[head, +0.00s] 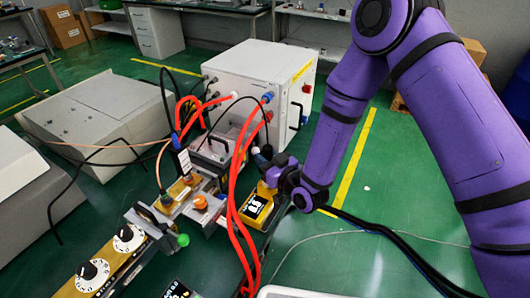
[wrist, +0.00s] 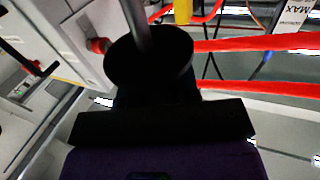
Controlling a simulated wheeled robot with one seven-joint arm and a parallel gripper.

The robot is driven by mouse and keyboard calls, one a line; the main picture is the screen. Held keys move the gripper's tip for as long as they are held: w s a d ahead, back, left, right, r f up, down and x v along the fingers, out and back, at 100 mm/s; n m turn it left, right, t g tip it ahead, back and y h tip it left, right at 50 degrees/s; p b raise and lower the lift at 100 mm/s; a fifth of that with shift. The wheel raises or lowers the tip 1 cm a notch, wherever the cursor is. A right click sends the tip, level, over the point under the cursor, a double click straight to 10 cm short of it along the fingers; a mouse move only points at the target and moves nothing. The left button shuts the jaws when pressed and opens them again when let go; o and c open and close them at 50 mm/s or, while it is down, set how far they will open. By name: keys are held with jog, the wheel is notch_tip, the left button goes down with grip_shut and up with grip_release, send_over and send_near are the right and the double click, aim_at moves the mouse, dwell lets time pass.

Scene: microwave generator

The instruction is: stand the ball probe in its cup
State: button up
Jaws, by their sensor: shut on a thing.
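In the wrist view a grey rod with a round black flange (wrist: 148,60) stands out from my gripper (wrist: 155,98). I take it to be the ball probe; its far end runs out of the top of the picture. My gripper is shut on it. In the head view my gripper (head: 268,162) is in front of the white cabinet, above the yellow meter, and largely hides what it holds. I cannot make out the probe's cup for certain in either view.
The white cabinet (head: 259,80) stands behind, with red hoses (head: 236,215) looping down in front of it. A yellow meter (head: 257,206) sits just below my gripper. Green floor is open at right.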

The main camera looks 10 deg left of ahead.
jog(key=shift+f, duration=2.1)
jog(key=o, duration=1)
